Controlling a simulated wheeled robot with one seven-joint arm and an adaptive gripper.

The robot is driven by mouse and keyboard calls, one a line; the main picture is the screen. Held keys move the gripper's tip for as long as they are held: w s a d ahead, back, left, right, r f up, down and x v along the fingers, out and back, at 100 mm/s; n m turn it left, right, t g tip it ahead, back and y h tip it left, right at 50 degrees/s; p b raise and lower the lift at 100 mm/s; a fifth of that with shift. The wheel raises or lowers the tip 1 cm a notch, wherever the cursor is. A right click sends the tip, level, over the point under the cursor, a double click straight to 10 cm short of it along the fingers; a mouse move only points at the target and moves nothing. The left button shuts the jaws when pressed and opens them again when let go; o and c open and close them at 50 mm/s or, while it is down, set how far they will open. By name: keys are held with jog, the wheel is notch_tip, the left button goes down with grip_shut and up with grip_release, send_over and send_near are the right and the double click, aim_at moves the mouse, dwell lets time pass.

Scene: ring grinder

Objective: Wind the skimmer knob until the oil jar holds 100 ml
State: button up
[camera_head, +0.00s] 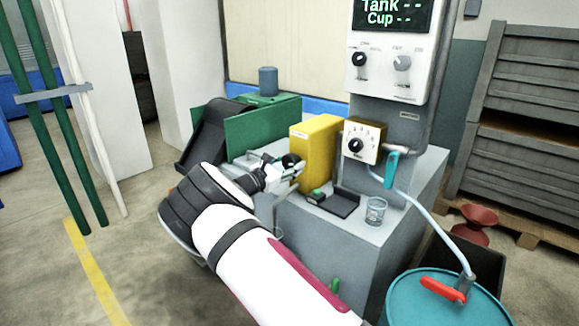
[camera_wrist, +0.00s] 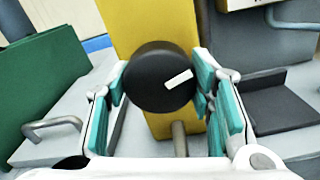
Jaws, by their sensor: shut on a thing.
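The black round skimmer knob (camera_wrist: 158,80) with a white pointer line sits on the front of the yellow box (camera_head: 316,150). The pointer slants up to the right in the wrist view. My gripper (camera_head: 284,172) is shut on the knob, with a teal-padded finger on each side of it in the wrist view. A small clear glass vessel (camera_head: 376,211) stands on the grey top to the right.
The display (camera_head: 391,14) reads "Tank --" and "Cup --". A white dial box (camera_head: 362,142) and a teal-handled tap (camera_head: 391,168) stand right of the yellow box. A green tank (camera_head: 262,125) is at left. A teal drum (camera_head: 435,300) is at lower right.

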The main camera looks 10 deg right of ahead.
jog(key=m+b, duration=0.1)
jog(key=m, duration=0.2)
jog(key=shift+m, duration=0.4)
jog(key=m+b, duration=0.2)
jog(key=m, duration=0.1)
jog(key=shift+f+m, duration=0.1)
jog(key=shift+m, duration=0.2)
jog(key=m+b, duration=0.2)
jog(key=m, duration=0.1)
jog(key=shift+m+b, duration=1.3)
jog(key=shift+m, duration=0.1)
jog(key=shift+m, duration=0.3)
jog(key=o, duration=1.2)
jog(key=shift+c, duration=0.2)
